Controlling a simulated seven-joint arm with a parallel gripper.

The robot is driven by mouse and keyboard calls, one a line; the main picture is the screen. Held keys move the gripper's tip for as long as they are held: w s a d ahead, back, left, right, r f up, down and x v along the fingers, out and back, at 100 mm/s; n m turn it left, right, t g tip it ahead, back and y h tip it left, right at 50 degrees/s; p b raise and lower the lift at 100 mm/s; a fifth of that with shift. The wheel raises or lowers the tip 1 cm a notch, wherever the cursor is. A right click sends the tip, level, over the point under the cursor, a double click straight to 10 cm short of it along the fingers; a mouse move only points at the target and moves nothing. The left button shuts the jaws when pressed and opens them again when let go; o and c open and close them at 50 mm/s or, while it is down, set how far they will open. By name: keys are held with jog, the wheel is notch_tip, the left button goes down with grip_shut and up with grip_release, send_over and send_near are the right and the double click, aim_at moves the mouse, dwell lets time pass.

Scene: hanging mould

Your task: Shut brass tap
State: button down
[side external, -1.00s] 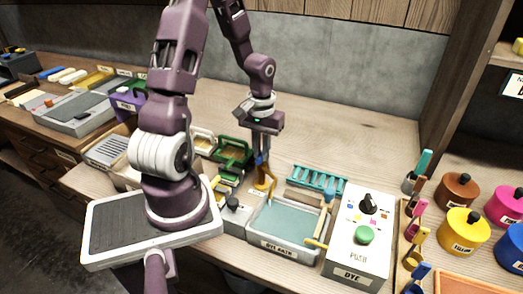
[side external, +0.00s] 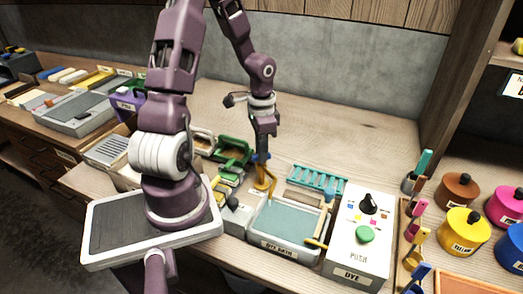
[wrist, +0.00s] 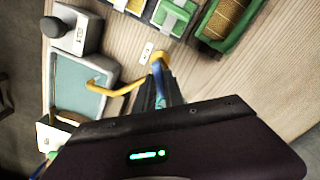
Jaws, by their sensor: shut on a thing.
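The brass tap (side external: 262,181) stands at the back left corner of the blue-filled bath, its curved yellow spout reaching toward the bath. In the wrist view its spout (wrist: 112,90) runs left over the bath's edge. My gripper (side external: 261,155) points down at the top of the tap and is shut on its blue handle (wrist: 160,92). The dark fingers hide much of the handle. I cannot tell whether water runs from the spout.
The bath (side external: 254,234) has a pale rim. A white dye box (side external: 352,268) with a black knob and green button stands to its right. A teal rack (side external: 318,178) lies behind it, and green moulds (side external: 236,146) sit to the left. The bench behind is clear.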

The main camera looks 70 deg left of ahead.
jog(key=m, duration=0.4)
jog(key=shift+w+m, duration=0.1)
jog(key=shift+m, duration=1.9)
jog(key=c, duration=1.4)
grip_release()
jog(key=shift+c, duration=0.2)
notch_tip(320, 180, up, 7)
jog(key=shift+r, duration=0.1)
